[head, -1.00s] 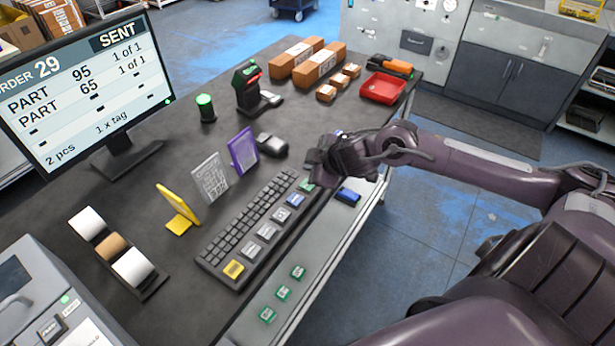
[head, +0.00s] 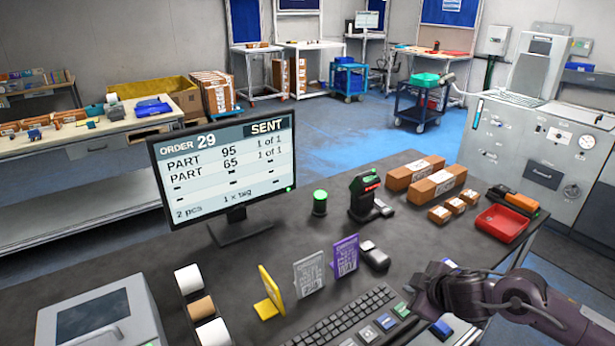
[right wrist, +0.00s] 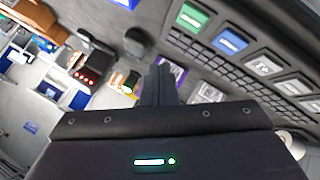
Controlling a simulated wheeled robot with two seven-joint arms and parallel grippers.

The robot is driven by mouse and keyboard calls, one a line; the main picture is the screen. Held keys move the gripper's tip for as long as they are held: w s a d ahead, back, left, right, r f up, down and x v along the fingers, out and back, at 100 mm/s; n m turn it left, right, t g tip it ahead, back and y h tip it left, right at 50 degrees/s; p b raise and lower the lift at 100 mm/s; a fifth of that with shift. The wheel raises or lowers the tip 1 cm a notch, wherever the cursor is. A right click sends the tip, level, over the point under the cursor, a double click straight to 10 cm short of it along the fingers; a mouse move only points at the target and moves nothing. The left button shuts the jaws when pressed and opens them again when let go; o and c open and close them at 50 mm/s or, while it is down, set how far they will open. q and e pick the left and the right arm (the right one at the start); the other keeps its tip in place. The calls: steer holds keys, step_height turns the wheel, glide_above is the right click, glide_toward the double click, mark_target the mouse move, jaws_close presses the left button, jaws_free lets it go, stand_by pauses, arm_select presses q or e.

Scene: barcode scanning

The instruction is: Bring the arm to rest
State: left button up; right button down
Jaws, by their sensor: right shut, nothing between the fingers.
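My right arm (head: 545,305) comes in from the lower right in the head view. Its dark gripper (head: 428,290) is over the front right part of the desk, beside the keyboard (head: 352,320). In the right wrist view the gripper's fingers (right wrist: 158,84) are together with nothing between them. Whether any part of the gripper touches the desk or keyboard cannot be told. My left gripper is not in view.
The monitor (head: 228,165) reads order 29, SENT. A scanner (head: 364,198) on its stand, a green-lit button (head: 320,202), brown boxes (head: 432,184) and a red tray (head: 502,223) stand on the desk. Purple (head: 345,255), grey (head: 309,274) and yellow (head: 269,290) stands are left of my gripper.

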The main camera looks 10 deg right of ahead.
steer(key=s+a+f, duration=0.1)
steer(key=a, duration=0.2)
steer(key=s+a+f+m, duration=0.1)
steer(key=s+a, duration=0.1)
steer(key=a, duration=0.1)
steer(key=s+a+f+m, duration=0.1)
steer(key=s+a, duration=0.1)
steer(key=a, duration=0.1)
steer(key=shift+a+f, duration=0.1)
steer(key=shift+f, duration=0.15)
steer(key=s+a+f+m+g, duration=0.1)
steer(key=s+a+m+g, duration=0.15)
steer(key=s, duration=0.45)
steer(key=s+a+m+g, duration=0.2)
steer(key=s+m+g, duration=0.1)
steer(key=s, duration=0.5)
step_height(320, 180, down, 29)
steer(key=s+g, duration=0.2)
steer(key=s+d+f, duration=0.1)
steer(key=s+f, duration=0.8)
steer(key=s, duration=0.1)
steer(key=s+d+f, duration=0.2)
steer(key=s+f, duration=0.7)
steer(key=f, duration=0.1)
steer(key=shift+s+d+f+g+h, duration=0.2)
steer(key=shift+s+d+g+h, duration=0.1)
steer(key=shift+s+g, duration=0.05)
